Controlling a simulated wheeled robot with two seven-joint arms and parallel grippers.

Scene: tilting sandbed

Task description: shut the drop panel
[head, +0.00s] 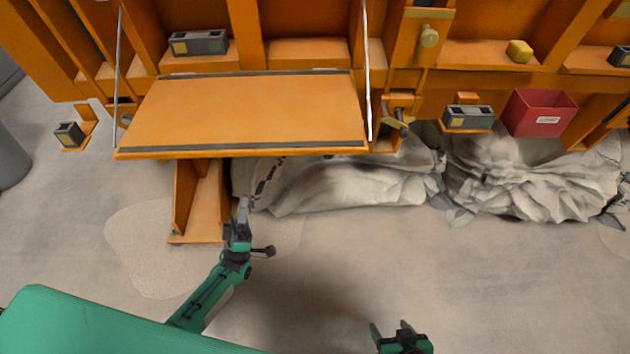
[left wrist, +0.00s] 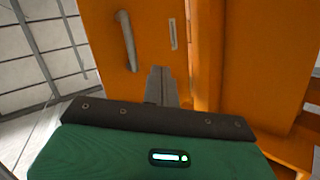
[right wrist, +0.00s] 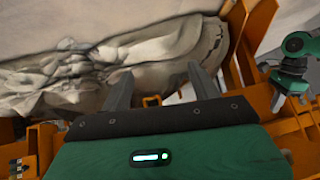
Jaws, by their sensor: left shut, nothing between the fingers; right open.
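The drop panel (head: 250,110), an orange flap with dark edge strips, hangs open, roughly level, with thin stays at its left and right sides. My left gripper (head: 243,205) is shut and empty, below the panel's front edge. In the left wrist view, its closed fingers (left wrist: 160,75) point at an orange face with a grey bar handle (left wrist: 127,40); I cannot tell whether this is the panel's underside or whether the fingers touch it. My right gripper (head: 390,327) is open and empty at the bottom of the head view, well away from the panel; its spread fingers show in the right wrist view (right wrist: 160,82).
Grey-white sacks (head: 340,185) lie on the floor below and right of the panel. An orange upright (head: 205,205) stands under the panel's left part. A red bin (head: 538,112) and small grey boxes (head: 199,42) are on the orange frame. The floor in front is clear.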

